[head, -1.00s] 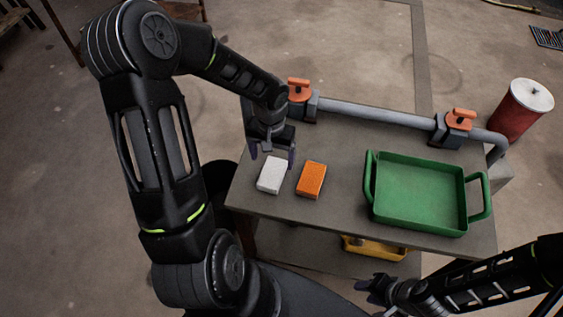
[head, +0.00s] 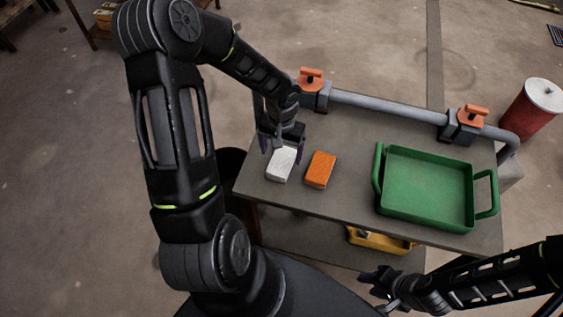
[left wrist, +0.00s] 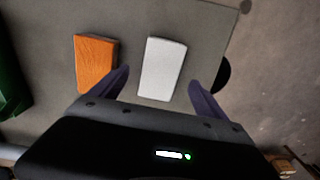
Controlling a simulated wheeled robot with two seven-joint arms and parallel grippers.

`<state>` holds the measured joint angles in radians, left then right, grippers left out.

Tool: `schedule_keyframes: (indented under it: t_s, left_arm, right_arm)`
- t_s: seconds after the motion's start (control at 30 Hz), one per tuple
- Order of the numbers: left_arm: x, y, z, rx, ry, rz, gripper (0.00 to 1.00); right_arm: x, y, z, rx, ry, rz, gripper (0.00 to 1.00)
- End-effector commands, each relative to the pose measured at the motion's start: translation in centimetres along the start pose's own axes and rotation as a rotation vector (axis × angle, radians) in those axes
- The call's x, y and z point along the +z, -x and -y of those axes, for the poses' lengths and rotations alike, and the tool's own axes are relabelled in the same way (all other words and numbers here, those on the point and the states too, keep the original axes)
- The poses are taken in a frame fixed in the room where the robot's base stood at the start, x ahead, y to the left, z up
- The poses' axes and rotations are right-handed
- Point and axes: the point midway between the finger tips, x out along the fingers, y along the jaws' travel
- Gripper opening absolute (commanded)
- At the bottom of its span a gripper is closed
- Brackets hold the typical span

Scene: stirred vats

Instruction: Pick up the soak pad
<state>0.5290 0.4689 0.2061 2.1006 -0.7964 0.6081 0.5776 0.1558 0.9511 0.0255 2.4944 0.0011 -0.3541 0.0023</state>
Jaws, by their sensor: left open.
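A white rectangular pad (head: 281,165) lies flat on the grey table near its left end, and it also shows in the left wrist view (left wrist: 162,69). An orange block (head: 320,170) of similar size lies just to its right; in the left wrist view it is at the left (left wrist: 95,63). No label shows which is the soak pad. My left gripper (head: 282,154) is open and empty at the far end of the white pad. In the left wrist view its fingertips (left wrist: 158,78) sit to either side of the pad, apart from it. My right gripper (head: 376,281) hangs off the table's front; its jaws are unclear.
A green tray (head: 378,184) with handles stands empty on the table's right. A grey pipe (head: 385,108) with orange-handled valves (head: 311,78) runs along the back edge. A red drum (head: 530,110) stands beyond the right end. A yellow container (head: 380,242) is on the lower shelf.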

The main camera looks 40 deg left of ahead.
Motion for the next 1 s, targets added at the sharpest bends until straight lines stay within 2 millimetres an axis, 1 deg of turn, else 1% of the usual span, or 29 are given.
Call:
schedule_keyframes:
  t_s: [0.17,0.23,0.3,0.37,0.97,1.0]
  left_arm:
    - [0.0,-2.3,0.1,0.002,0.000,0.005,0.85]
    - [0.0,-3.4,0.1,0.001,-0.002,0.004,0.85]
    - [0.0,-4.2,0.0,0.002,-0.002,0.003,0.85]
    - [-0.1,-4.6,0.0,0.002,0.000,0.001,0.85]
    - [-0.1,-4.7,0.1,0.002,-0.001,0.000,0.85]
    - [-0.1,-4.7,0.1,0.002,-0.001,0.000,0.84]
  right_arm:
    - [0.1,0.7,0.2,0.002,-0.001,0.001,0.36]
    - [0.1,0.6,0.2,0.002,-0.001,0.002,0.36]
    - [0.1,0.7,0.2,0.002,-0.002,0.002,0.36]
    - [0.1,0.7,0.2,0.003,-0.002,0.002,0.36]
    - [0.1,0.6,0.2,0.002,-0.002,0.002,0.36]
    - [0.1,0.6,0.2,0.002,-0.002,0.002,0.36]
